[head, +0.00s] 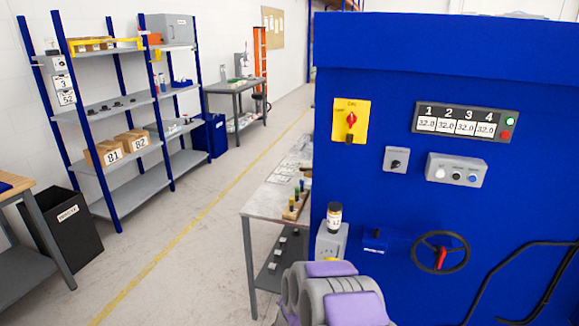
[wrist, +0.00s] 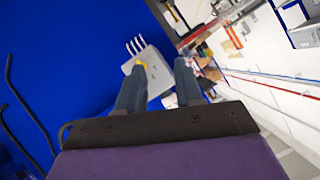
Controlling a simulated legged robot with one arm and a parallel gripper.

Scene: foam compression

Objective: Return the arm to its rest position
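My arm (head: 335,295), grey with purple panels, is at the bottom centre of the head view, in front of the blue machine (head: 450,75). I cannot make out the gripper's fingers there. In the wrist view my gripper (wrist: 160,66) shows two dark fingers set well apart, with nothing held between them. A grey box with white prongs and a yellow spot (wrist: 155,70) shows beyond the fingers, against a blue surface.
A bottle with a dark cap (head: 335,217) stands on a grey box (head: 331,242) by the machine's left edge. A handwheel (head: 440,252) and black cables (head: 520,275) are right. A workbench (head: 262,199) stands left of the machine; open floor (head: 180,245) lies beyond.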

